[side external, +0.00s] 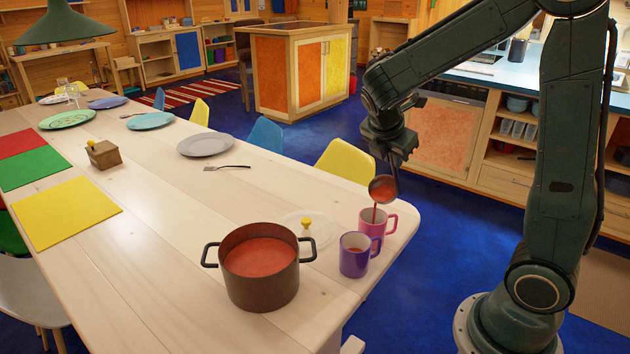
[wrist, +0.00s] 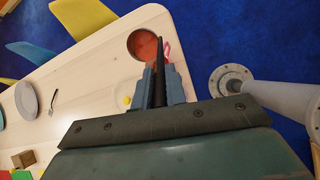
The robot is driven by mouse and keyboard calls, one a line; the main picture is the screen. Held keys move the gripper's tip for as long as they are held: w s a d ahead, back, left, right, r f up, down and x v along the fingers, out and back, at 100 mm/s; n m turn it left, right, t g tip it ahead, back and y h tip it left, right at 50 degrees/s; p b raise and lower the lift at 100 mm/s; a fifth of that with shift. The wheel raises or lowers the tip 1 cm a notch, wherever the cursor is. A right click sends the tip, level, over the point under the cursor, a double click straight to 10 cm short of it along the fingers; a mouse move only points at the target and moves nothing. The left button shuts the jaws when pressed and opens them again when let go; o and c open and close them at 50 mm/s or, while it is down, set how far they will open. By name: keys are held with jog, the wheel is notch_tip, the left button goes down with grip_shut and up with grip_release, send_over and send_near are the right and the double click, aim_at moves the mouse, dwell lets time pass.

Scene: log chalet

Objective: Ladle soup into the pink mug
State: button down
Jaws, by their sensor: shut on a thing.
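The pink mug (side external: 376,223) stands upright near the right edge of the table. My gripper (side external: 390,160) is above it, shut on the handle of the ladle (side external: 382,190). The ladle's bowl is tilted over the mug, and a thin red stream of soup (side external: 375,213) runs down from it toward the mug. In the wrist view, red soup shows in the ladle bowl (wrist: 145,46) beyond my gripper (wrist: 160,78), and only a sliver of the pink mug (wrist: 167,50) shows. The dark pot (side external: 260,268) of red soup stands to the left. The mug's inside is mostly hidden.
A purple mug (side external: 354,256) stands just in front of the pink mug. A clear lid with a yellow knob (side external: 306,225) lies behind the pot. A grey plate (side external: 206,145) and a fork (side external: 228,167) lie further back. Yellow (side external: 345,160) and blue chairs line the table's far side.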

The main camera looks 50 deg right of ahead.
jog(key=a+f+h, duration=0.5)
jog(key=a+f, duration=0.2)
jog(key=shift+s+a+f+h, duration=0.2)
jog(key=shift+a+f+h, duration=0.1)
jog(key=shift+a+f, duration=0.05)
dwell(1.8)
jog(key=shift+r, duration=0.15)
jog(key=shift+r+y, duration=1.7)
jog(key=shift+r, duration=0.25)
